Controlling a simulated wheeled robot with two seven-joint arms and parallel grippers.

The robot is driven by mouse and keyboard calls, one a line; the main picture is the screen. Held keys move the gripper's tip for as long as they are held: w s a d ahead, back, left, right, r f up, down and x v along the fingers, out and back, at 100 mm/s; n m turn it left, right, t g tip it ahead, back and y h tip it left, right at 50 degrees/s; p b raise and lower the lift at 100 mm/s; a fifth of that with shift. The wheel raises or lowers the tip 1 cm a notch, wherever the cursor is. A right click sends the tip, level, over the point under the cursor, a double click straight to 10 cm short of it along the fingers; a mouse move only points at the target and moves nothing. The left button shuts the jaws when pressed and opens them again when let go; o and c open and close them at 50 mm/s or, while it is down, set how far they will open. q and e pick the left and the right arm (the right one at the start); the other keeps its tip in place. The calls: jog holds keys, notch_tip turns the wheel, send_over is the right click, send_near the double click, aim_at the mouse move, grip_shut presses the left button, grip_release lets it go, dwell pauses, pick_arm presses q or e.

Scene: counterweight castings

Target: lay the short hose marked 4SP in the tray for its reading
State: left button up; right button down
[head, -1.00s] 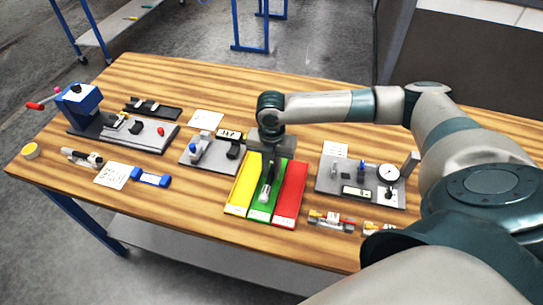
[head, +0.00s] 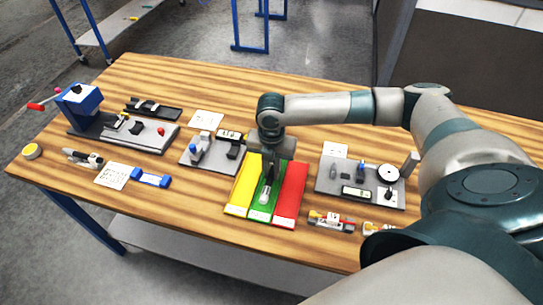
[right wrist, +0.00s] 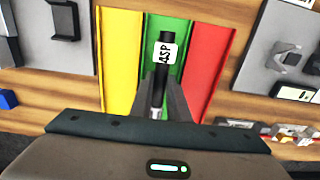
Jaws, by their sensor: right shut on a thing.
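The short black hose (right wrist: 163,75) carries a white tag marked 4SP and has a metal end fitting. My right gripper (right wrist: 163,90) is shut on it, with one finger on each side. The tray has a yellow lane (head: 242,190), a green lane (head: 258,206) and a red lane (head: 290,190). The hose lies lengthwise over the green lane; its pale end shows in the head view (head: 264,196). I cannot tell whether it touches the lane floor. My right gripper (head: 269,172) hides its upper part there. My left gripper is not in view.
A grey plate with a dial gauge (head: 388,173) stands right of the tray, and a grey fixture plate (head: 208,155) stands left. Small fittings (head: 331,220) lie near the front edge. A blue crank device (head: 80,98) is at far left. Bare wood lies front left of the tray.

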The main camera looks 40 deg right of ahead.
jog(key=shift+f, duration=0.5)
jog(key=c, duration=1.6)
grip_release()
jog(key=shift+w+r+p, duration=0.15)
jog(key=shift+r+p, duration=0.65)
jog(key=shift+r, duration=0.05)
jog(key=shift+s+r+p, duration=0.2)
jog(key=shift+r+p, duration=0.4)
jog(key=shift+r, duration=0.1)
jog(key=shift+w+r+p, duration=0.1)
jog(key=shift+r+p, duration=0.55)
jog(key=shift+r, duration=1.25)
